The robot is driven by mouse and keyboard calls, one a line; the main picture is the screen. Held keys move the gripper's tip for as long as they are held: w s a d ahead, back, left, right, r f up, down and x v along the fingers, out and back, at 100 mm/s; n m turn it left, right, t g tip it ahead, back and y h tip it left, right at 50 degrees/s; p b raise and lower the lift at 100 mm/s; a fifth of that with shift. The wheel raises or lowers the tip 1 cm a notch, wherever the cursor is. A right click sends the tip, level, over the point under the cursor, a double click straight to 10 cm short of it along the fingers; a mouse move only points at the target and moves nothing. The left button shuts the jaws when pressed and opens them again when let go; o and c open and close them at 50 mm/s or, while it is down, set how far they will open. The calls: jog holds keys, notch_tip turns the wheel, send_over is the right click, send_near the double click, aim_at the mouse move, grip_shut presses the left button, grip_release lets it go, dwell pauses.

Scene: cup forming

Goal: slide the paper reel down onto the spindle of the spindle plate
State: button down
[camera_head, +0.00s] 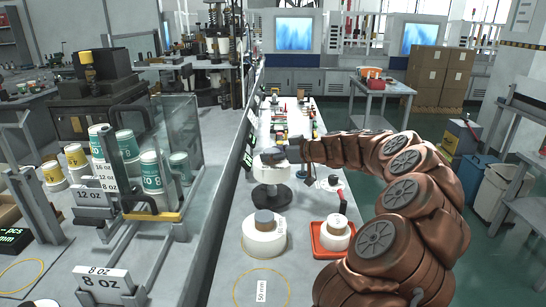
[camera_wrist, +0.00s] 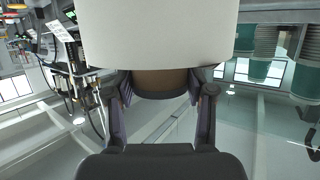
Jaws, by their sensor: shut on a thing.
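The white paper reel (camera_head: 271,174) is at the middle of the bench, at the end of my arm. My gripper (camera_head: 277,154) is above it, shut on its core. In the wrist view the white reel (camera_wrist: 160,35) fills the top centre, and my gripper (camera_wrist: 160,90) has one finger on each side of the brown, dark-rimmed core. The dark round spindle plate (camera_head: 270,199) is on the bench directly below the reel. The spindle itself is hidden, so I cannot tell how far the reel is around it.
A white reel with a grey core (camera_head: 264,238) stands nearer on the bench, behind a yellow ring marking. Another white reel (camera_head: 336,235) is on a red tray (camera_head: 318,250) to the right. Small items (camera_head: 290,118) lie farther along the bench. A glass-sided machine with cups stands left.

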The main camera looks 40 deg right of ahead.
aim_at(279, 162)
jog(key=shift+f+b, duration=1.5)
jog(key=shift+b, duration=0.15)
jog(key=shift+b, duration=1.5)
dwell(0.7)
jog(key=shift+f+b, duration=2.2)
jog(key=shift+b, duration=0.35)
dwell(1.6)
